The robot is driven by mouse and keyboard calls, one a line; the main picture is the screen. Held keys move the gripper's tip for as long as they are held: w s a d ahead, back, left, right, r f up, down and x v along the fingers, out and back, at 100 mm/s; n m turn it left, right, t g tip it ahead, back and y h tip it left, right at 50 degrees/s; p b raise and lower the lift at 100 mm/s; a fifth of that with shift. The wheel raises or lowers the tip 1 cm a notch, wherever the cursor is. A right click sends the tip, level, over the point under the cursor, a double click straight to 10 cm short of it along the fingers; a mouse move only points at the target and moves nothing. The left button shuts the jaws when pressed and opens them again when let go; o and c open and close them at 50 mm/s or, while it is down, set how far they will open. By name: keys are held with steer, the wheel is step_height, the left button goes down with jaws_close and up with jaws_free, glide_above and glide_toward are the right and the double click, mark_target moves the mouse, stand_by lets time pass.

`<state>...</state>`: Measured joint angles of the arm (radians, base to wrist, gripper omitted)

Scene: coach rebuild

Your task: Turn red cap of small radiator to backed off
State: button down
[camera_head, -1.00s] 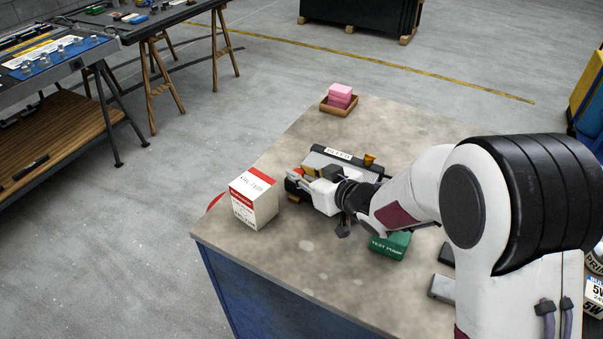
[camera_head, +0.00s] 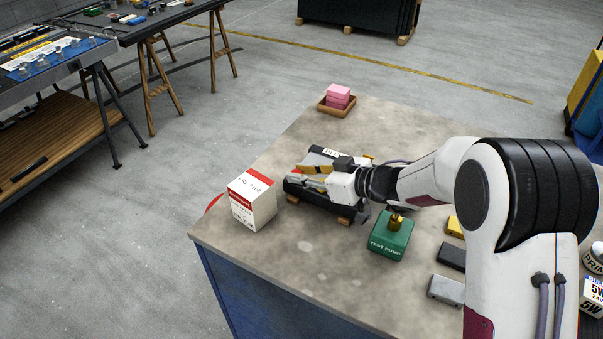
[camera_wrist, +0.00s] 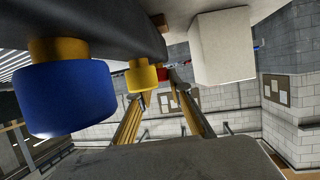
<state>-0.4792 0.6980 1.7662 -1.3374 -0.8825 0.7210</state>
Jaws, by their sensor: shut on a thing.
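The small radiator (camera_head: 345,211) is a dark unit on wooden blocks on the bench, partly covered by my gripper. In the wrist view its dark edge (camera_wrist: 95,25) runs across the top, with a large blue cap (camera_wrist: 65,98) close by on the left and a yellow cap (camera_wrist: 142,76) farther in. The red cap (camera_wrist: 163,74) shows small and partly hidden between my fingertips. My gripper (camera_wrist: 163,86) is shut on it, reaching past the yellow cap. In the head view my gripper (camera_head: 300,178) lies over the radiator's left end. The cap's turn position cannot be read.
A red and white carton (camera_head: 252,201) stands left of the radiator, close to my gripper. A green test pump (camera_head: 391,237) stands to the right, under my forearm. Several small blocks (camera_head: 446,291) lie at right. A wooden tray (camera_head: 325,107) with pink blocks sits behind. The front bench top is clear.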

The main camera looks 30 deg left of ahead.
steer(key=shift+n+g, duration=0.3)
stand_by(0.5)
steer(key=c, duration=1.8)
jaws_free()
steer(key=shift+c, duration=0.2)
steer(key=shift+d+r, duration=0.2)
steer(key=shift+d, duration=0.2)
steer(key=shift+r+v, duration=0.3)
steer(key=shift+v, duration=0.9)
step_height(320, 180, up, 4)
steer(key=shift+a+r, duration=0.15)
steer(key=shift+r, duration=0.95)
